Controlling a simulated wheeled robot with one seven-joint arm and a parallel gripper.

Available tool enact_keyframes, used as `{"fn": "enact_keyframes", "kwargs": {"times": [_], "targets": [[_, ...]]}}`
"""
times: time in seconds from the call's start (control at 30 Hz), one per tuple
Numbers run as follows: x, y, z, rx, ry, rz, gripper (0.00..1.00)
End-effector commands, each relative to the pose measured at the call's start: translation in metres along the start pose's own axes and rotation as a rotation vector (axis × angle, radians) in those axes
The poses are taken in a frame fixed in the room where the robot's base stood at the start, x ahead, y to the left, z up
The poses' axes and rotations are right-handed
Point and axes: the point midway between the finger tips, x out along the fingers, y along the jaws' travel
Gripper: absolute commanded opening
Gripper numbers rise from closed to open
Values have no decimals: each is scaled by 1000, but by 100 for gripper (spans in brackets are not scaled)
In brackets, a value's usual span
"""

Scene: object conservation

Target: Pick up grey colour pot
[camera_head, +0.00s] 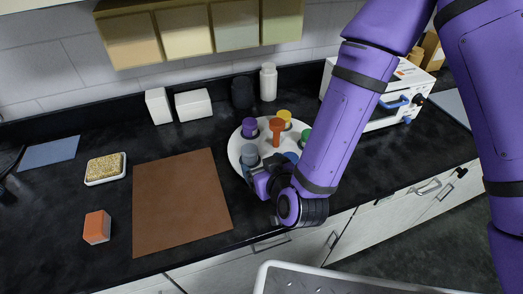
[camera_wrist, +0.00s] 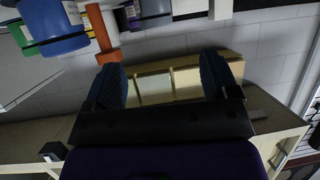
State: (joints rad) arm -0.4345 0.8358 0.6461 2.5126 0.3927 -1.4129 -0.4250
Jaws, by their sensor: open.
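The grey colour pot (camera_head: 249,154) stands at the left front of a round white tray (camera_head: 235,146) on the black counter. My gripper (camera_head: 252,172) is just in front of it in the head view, partly covering its lower part. In the wrist view, my gripper (camera_wrist: 163,78) has its two dark blue fingers wide apart with nothing between them. Whether the fingers touch the pot cannot be told.
A brown mat (camera_head: 180,200) lies left. A white oven (camera_head: 385,115) stands right.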

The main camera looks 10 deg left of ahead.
Motion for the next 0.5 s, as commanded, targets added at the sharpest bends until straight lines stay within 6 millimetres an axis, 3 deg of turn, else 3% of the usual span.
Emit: {"fn": "enact_keyframes", "kwargs": {"times": [0.5], "targets": [[55, -1, 1, 2, 4, 1, 81]]}}
